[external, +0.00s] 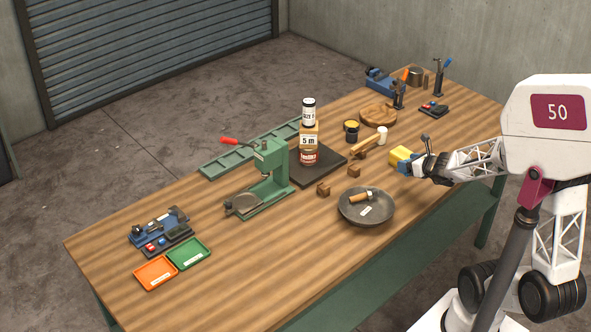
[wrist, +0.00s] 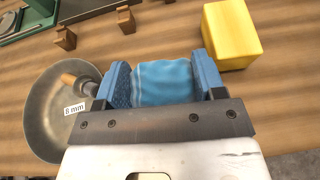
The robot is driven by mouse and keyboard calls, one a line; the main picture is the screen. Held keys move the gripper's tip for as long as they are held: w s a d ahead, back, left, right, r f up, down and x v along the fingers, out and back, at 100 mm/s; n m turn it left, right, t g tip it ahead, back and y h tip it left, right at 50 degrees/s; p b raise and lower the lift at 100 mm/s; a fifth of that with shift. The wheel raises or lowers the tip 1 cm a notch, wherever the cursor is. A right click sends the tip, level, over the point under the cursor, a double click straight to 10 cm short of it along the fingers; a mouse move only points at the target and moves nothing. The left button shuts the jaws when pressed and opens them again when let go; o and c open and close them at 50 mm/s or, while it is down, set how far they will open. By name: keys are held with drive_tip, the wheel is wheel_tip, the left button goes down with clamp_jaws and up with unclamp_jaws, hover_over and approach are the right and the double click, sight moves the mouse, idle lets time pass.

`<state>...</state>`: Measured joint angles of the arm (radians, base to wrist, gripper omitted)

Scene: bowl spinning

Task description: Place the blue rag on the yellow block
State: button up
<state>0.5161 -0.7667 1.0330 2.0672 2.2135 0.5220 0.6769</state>
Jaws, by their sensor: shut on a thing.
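The blue rag (wrist: 162,84) is between the two blue fingers of my gripper (wrist: 161,72) in the wrist view. My gripper is shut on it. The yellow block (wrist: 231,34) stands just beyond and to the right of the right finger in that view, apart from the rag. In the external view the yellow block (external: 400,154) is at the right part of the table, close to my gripper (external: 413,167). The rag is hard to tell from the blue fingers there. How high the rag is above the table cannot be told.
A round grey pan (external: 366,211) with a wooden-handled tool lies left of my gripper. Small wooden blocks (external: 323,189), a green press (external: 268,175) and stacked jars (external: 309,135) stand further left.

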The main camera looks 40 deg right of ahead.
drive_tip(key=shift+w+d+r+n+y, duration=0.2)
drive_tip(key=shift+w+d+r, duration=0.15)
drive_tip(key=shift+w, duration=0.2)
drive_tip(key=shift+w+d+r+n+y, duration=0.1)
drive_tip(key=shift+w+d+r+y, duration=0.15)
drive_tip(key=shift+w, duration=0.3)
drive_tip(key=w+d+r+n+y, duration=0.2)
drive_tip(key=w+d, duration=0.1)
drive_tip(key=w, duration=0.1)
drive_tip(key=n+y, duration=0.3)
hover_over(405, 154)
drive_tip(key=shift+s+r+g, duration=0.1)
drive_tip(key=shift+r+g, duration=0.3)
drive_tip(key=shift+f, duration=2)
drive_tip(key=shift+f, duration=0.1)
drive_tip(key=shift+f, duration=1.9)
drive_tip(key=shift+f, duration=0.2)
